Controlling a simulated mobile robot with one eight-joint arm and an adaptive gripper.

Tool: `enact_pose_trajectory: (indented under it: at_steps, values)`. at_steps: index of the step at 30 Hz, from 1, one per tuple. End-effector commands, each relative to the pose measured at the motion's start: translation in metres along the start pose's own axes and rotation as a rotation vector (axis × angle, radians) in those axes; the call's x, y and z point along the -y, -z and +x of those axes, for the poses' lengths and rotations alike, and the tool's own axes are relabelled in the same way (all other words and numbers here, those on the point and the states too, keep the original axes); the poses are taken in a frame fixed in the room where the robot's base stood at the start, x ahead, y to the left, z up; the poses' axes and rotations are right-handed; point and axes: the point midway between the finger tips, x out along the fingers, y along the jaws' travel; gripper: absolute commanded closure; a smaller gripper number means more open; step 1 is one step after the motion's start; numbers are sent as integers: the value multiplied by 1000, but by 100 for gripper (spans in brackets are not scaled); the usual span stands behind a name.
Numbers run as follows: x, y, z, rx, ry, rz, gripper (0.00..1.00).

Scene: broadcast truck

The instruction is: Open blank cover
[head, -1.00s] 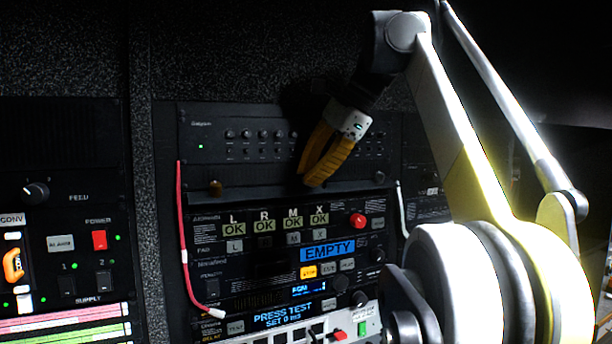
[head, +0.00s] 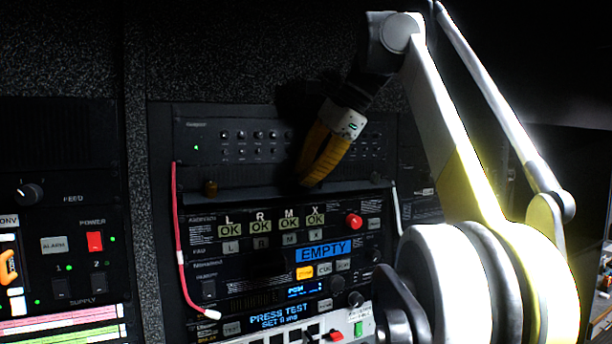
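The blank cover seems to be the plain black strip (head: 255,197) across the rack, below the unit with rows of small knobs.
Below the cover is a panel with OK tiles (head: 273,225), a red button (head: 354,221) and an EMPTY display (head: 323,250). A red cable (head: 179,240) hangs along the rack's left side, and a white cable (head: 397,208) at the right. My arm fills the right side.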

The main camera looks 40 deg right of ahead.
Motion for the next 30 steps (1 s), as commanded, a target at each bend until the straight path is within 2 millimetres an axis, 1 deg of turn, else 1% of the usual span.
enact_pose_trajectory:
  at_steps: [17, 18, 20, 30]
  values:
    - [1, 0, 0, 0, 1, 0, 100]
    - [1, 0, 0, 0, 1, 0, 87]
    - [1, 0, 0, 0, 0, 0, 70]
    - [0, 0, 0, 0, 0, 0, 70]
